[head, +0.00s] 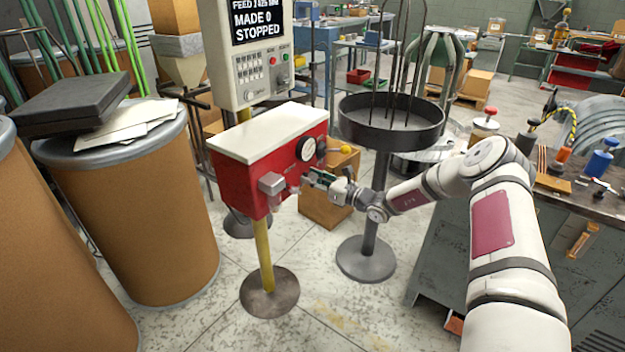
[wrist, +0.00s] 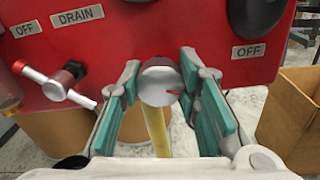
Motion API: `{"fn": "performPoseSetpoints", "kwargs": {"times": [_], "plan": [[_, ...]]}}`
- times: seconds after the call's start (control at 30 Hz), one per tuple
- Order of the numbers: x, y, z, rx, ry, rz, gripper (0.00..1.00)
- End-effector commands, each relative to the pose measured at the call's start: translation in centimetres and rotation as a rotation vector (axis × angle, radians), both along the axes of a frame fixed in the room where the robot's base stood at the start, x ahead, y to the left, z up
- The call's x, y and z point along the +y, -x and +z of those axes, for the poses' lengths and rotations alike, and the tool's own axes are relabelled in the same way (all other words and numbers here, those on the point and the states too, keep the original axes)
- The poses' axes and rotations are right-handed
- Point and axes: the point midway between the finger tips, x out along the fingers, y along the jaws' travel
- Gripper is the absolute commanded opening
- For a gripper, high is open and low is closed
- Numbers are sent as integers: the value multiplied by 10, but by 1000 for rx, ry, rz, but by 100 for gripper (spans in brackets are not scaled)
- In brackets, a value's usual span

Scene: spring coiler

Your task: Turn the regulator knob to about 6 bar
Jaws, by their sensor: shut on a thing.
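The regulator knob (wrist: 158,84) is a round silver knob on the front of the red panel (wrist: 225,25), with a red mark pointing right in the wrist view. My gripper (wrist: 161,90) is shut on the knob, one teal-padded finger on each side of it. In the head view my gripper (head: 311,179) reaches the front of the red box (head: 238,175) from the right, and covers the knob. A round dial gauge (head: 306,149) sits on the box above my gripper. Its reading is too small to tell.
A silver T-handle valve (wrist: 55,90) stands out left of the knob, below a DRAIN label (wrist: 77,16). An OFF label (wrist: 248,50) is at right. A black round tray on a stand (head: 390,125) is close behind my wrist. Fibre drums (head: 130,215) stand at left.

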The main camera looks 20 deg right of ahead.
Motion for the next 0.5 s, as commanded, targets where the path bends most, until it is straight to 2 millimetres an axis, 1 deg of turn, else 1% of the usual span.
{"fn": "performPoseSetpoints", "kwargs": {"times": [0.23, 0.27, 0.3, 0.33, 0.5], "plan": [[-1, 1, -2, 3, 3, -1, 2], [-1, 1, -2, 4, 3, -1, 35], [-1, 1, -2, 3, 3, -1, 44], [-1, 1, -2, 3, 3, -1, 50], [-1, 0, -1, 2, 3, -1, 51]]}}
